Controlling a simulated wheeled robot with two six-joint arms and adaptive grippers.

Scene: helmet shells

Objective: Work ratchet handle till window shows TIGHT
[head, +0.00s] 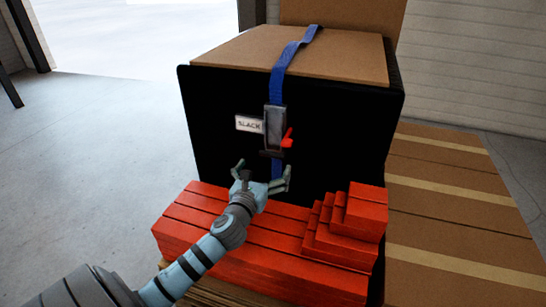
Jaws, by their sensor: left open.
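The ratchet (275,128) sits on a blue strap (290,58) against the front of a black crate (215,100). A small red part (288,138), which looks like the handle, sticks out at the ratchet's right side. The window label (249,124) to the left of the ratchet reads SLACK. My left gripper (262,172) is open just below the ratchet, its fingers spread to either side of the strap's lower end. Its fingers look apart from the red part. My right gripper is not in view.
A brown board (290,55) lies on top of the crate under the strap. Red stepped blocks (340,235) and red planks (190,212) lie in front of the crate, below my left arm. Cardboard boxes (440,210) stand at right. Open floor (80,150) is at left.

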